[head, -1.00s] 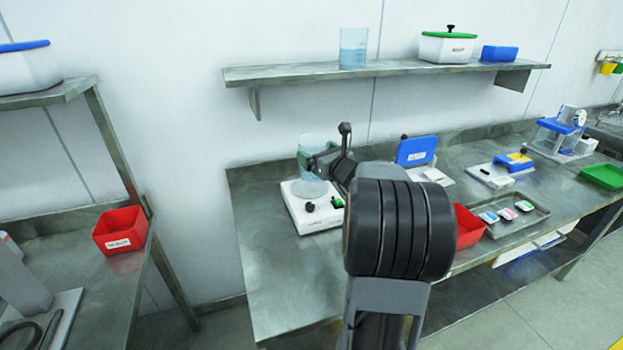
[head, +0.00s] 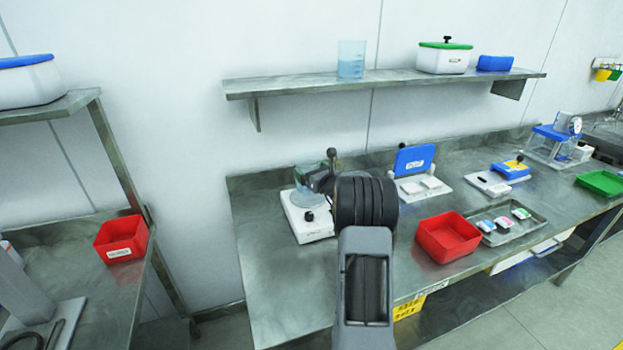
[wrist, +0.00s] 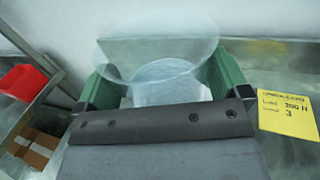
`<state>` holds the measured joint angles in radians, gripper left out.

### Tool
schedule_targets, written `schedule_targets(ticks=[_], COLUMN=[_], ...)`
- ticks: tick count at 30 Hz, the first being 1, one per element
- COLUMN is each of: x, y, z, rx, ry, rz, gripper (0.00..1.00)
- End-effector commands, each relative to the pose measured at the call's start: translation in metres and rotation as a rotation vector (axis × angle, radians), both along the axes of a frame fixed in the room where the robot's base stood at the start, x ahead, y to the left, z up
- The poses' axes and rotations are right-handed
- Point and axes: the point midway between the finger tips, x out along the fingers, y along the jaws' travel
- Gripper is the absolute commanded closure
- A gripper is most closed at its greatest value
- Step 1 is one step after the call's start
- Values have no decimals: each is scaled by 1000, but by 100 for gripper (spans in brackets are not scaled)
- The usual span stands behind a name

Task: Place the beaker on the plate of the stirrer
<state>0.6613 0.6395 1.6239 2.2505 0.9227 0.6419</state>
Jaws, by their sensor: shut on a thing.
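The clear beaker (head: 302,197) is upright at the white stirrer (head: 311,229), over its plate. From the head view I cannot tell whether its base touches the plate, which is hidden behind the beaker and my arm. My gripper (head: 322,181) is shut on the beaker. In the wrist view, the green fingers of my gripper (wrist: 165,80) stand on either side of the beaker (wrist: 150,50), whose round rim faces the camera. A dark knob shows on the stirrer's front.
A yellow note (wrist: 288,110) lies right of the fingers in the wrist view. A red bin (head: 448,238) and a blue-lidded device (head: 415,158) stand to the right. Another beaker (head: 351,60) stands on the shelf above. Bench left of the stirrer is clear.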

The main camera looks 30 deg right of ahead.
Motion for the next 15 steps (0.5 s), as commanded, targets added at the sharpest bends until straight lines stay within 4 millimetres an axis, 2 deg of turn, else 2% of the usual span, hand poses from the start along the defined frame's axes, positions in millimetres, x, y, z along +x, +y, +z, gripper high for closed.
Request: schedule_targets(ticks=[7, 15], x=[1, 1], y=[-1, 0], z=[-26, -29], rx=[0, -2], ry=[-3, -5], rz=[0, 0], gripper=[54, 54])
